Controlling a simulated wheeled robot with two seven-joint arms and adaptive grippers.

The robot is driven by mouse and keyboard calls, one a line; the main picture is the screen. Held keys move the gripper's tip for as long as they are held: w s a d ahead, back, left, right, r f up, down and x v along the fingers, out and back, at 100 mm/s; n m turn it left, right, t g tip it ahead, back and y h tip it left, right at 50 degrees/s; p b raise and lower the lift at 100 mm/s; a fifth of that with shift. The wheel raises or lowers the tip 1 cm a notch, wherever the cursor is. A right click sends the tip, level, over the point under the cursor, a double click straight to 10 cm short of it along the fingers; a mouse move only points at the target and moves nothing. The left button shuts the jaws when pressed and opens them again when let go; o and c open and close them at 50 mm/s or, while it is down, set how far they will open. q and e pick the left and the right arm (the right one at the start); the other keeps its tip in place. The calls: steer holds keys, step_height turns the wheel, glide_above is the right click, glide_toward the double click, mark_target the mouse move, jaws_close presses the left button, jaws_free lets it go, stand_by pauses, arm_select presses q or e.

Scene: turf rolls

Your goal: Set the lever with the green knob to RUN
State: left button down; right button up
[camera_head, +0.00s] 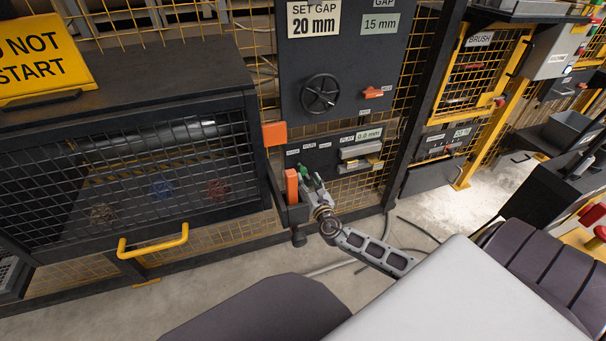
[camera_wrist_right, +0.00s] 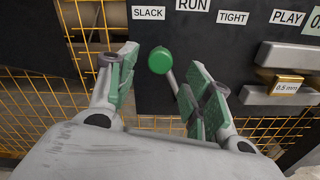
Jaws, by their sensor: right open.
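The lever's green knob (camera_wrist_right: 160,60) shows in the right wrist view, on a dark panel (camera_wrist_right: 150,95). Its grey stem runs down to the right. The knob stands below and between the SLACK label (camera_wrist_right: 148,13) and the RUN label (camera_wrist_right: 192,4), with the TIGHT label (camera_wrist_right: 233,17) further right. My right gripper (camera_wrist_right: 163,75) is open, its green-padded fingers on either side of the lever, with no clear grip on it. In the head view my right gripper (camera_head: 311,178) is at this panel and the knob cannot be told from its green pads. My left gripper is not in view.
A PLAY label (camera_wrist_right: 287,18) and grey blocks with a brass 0.5 mm piece (camera_wrist_right: 287,86) are to the right. An orange upright piece (camera_head: 291,187) stands just left of my gripper. Above are a black handwheel (camera_head: 320,94) and an orange handle (camera_head: 373,92).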

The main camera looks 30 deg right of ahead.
mark_target(304, 173)
steer(key=shift+x, duration=0.8)
steer(key=shift+b+x, duration=0.4)
steer(key=shift+x, duration=1)
steer(key=shift+w, duration=0.5)
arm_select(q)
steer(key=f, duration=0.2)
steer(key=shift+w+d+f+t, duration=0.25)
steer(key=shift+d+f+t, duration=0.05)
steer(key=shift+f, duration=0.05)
arm_select(e)
steer(key=shift+d, duration=0.1)
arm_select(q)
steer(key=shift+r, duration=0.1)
arm_select(e)
steer(key=shift+c, duration=1.2)
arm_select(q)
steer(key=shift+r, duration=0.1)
arm_select(e)
jaws_close()
